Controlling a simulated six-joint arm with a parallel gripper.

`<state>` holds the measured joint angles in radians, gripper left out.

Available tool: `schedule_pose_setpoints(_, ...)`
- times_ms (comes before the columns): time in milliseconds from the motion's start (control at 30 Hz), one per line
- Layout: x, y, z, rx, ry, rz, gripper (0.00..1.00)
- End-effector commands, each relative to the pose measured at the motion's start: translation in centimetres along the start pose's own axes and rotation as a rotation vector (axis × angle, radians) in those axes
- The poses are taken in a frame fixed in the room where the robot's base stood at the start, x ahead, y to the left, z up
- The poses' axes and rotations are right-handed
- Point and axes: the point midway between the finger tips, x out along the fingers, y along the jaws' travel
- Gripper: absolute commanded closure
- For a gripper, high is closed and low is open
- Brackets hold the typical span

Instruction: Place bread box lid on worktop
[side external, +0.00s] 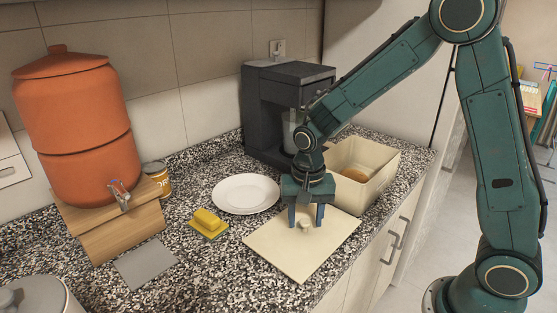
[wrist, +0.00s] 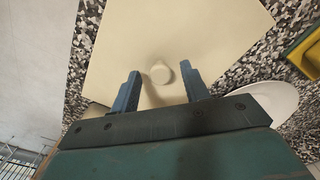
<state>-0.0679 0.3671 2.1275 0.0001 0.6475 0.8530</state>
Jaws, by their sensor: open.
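The bread box lid (side external: 293,249) is a flat cream square with a small round knob (side external: 306,227). It lies on the speckled worktop (side external: 213,281) in front of the bread box. The bread box (side external: 381,185) is an open cream bin with something brown inside. My gripper (side external: 306,218) is just above the lid, its two fingers spread on either side of the knob. In the wrist view, the knob (wrist: 160,73) sits between and slightly beyond the open fingertips (wrist: 161,78), and the lid (wrist: 205,35) fills the middle. I cannot tell whether the fingers touch the lid.
A white plate (side external: 246,194) and a yellow butter dish (side external: 209,222) lie left of the lid. A dark coffee machine (side external: 268,120) stands behind. A terracotta dispenser (side external: 80,130) on a wooden stand is at left. The worktop's front edge runs close to the lid.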

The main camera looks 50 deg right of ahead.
Motion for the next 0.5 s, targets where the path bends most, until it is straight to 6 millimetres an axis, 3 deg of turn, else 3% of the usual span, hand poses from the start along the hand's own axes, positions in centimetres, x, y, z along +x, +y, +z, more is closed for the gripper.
schedule_pose_setpoints(267,-1.5,-0.1,-0.1,0.0,0.003,-0.003,0.54)
schedule_pose_setpoints(500,-4.7,-0.1,-0.1,0.0,0.004,-0.005,0.54)
